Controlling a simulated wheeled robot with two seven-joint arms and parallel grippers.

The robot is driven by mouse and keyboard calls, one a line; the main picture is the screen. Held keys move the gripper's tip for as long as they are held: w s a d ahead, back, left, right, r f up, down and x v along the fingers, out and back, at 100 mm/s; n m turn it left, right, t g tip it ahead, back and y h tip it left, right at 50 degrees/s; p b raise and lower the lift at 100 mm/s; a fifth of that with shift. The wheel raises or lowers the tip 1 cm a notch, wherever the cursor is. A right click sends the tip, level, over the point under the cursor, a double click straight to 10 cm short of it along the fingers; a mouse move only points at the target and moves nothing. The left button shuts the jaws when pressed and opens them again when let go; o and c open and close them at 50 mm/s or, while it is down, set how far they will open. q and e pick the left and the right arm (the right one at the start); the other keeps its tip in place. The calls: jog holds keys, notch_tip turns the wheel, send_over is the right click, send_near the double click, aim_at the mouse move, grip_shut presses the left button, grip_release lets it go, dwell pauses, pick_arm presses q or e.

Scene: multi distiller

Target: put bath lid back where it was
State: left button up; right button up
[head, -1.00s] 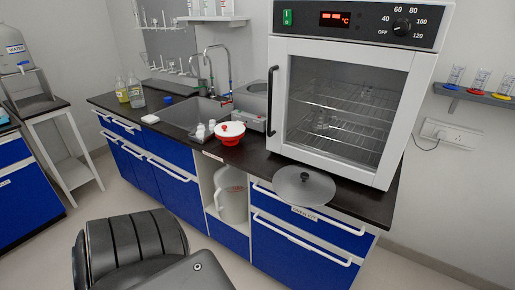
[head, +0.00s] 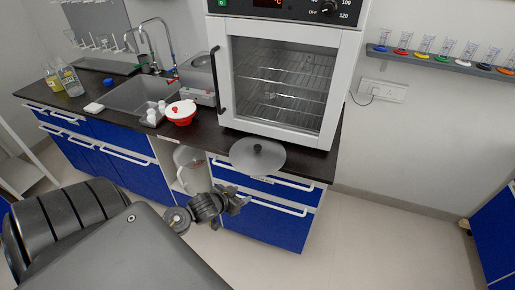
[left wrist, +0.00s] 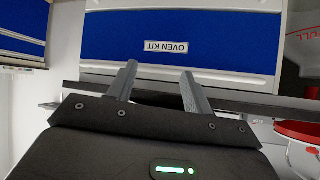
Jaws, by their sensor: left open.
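My left gripper (head: 240,200) is open and empty, below and slightly left of the lid, in front of the drawers. In the left wrist view its two fingers (left wrist: 157,78) are apart before a blue drawer front labelled OVEN KIT, seen upside down. I cannot clearly make out the lid there. My right gripper is not in view.
The oven (head: 280,80) stands close behind the lid. A red bowl with a white lid (head: 181,112) and small white bottles stand by the sink (head: 138,95). A white jug (head: 187,165) sits in the open cabinet. The floor at right is clear.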

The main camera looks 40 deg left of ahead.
pick_arm(q)
notch_tip(320, 180, up, 8)
jog(key=t, duration=0.1)
jog(key=t+h, duration=0.2)
send_near(256, 147)
jog(key=shift+s+d+f, duration=0.2)
jog(key=shift+d+f, duration=0.25)
jog(key=shift+d, duration=0.15)
jog(key=shift+w+a+r+t, duration=0.1)
jog(key=shift+w+r+t, duration=0.05)
jog(key=shift+r+t, duration=0.15)
jog(key=x, duration=0.2)
jog(key=p+x, duration=0.1)
jog(key=x, duration=0.2)
jog(key=shift+w+f, duration=0.15)
jog(key=shift+w, duration=0.15)
jog(key=shift+w+a, duration=0.1)
jog(key=x, duration=0.1)
jog(key=p+x, duration=0.1)
jog(key=x, duration=0.3)
jog(key=shift+a+f+p, duration=0.1)
jog(key=shift+a+p, duration=0.2)
jog(key=shift+c, duration=0.2)
